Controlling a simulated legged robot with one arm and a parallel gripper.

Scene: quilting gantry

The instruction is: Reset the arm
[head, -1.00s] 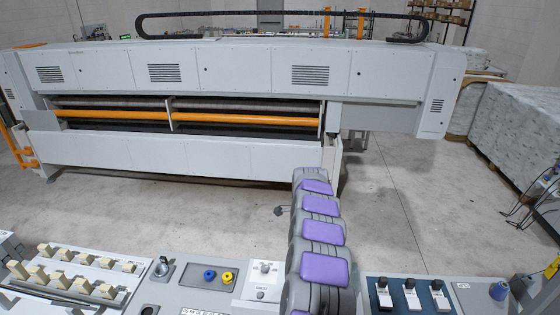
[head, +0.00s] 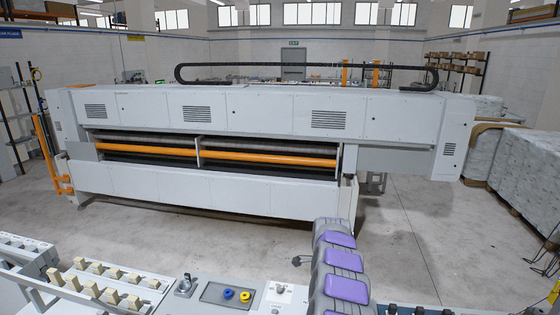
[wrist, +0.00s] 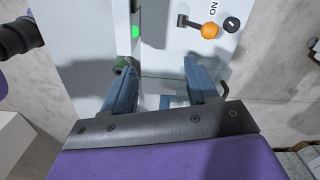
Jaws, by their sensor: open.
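My gripper (wrist: 158,72) shows in the wrist view with its two blue-grey fingers spread apart. No object is visible between the fingers. Beyond them is a pale panel (wrist: 165,45) with a lit green light (wrist: 135,31), an orange knob (wrist: 209,30) and a black knob (wrist: 231,24). A word reading "ON" stands beside the knobs. A dark green cylindrical piece (wrist: 121,65) sits near the left fingertip; I cannot tell whether they touch. In the head view my grey and purple arm (head: 340,262) reaches forward from the bottom, and my gripper cannot be made out there.
The long white quilting machine (head: 140,183) with an orange roller (head: 265,157) spans the floor ahead. A control console (head: 155,298) with cream levers lies at the lower left. Wrapped stacks (head: 515,165) stand at the right. Bare floor (head: 430,235) lies between.

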